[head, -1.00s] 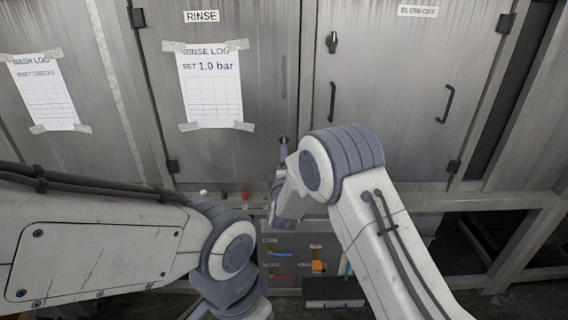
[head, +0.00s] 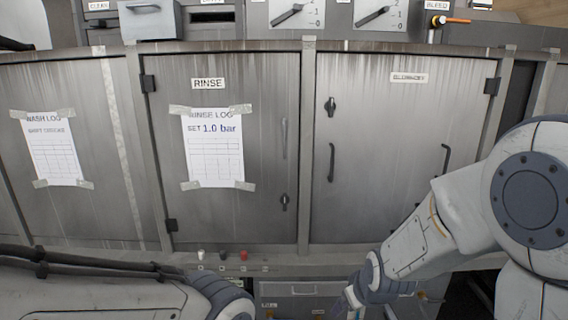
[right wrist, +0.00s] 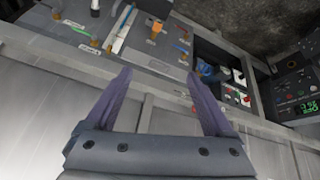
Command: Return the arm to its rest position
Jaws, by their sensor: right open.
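My right gripper (right wrist: 158,74) is open in the right wrist view, with two purple fingers spread apart and nothing between them. In the head view my right arm comes in from the right and bends down to the lower middle, where its gripper end is only partly visible at the bottom edge. My left arm lies across the lower left of the head view, and its gripper is out of the picture.
The closed rinse door (head: 222,150) and the closed blow-off door (head: 395,150) stand ahead. Small knobs (head: 243,255) sit on the ledge below.

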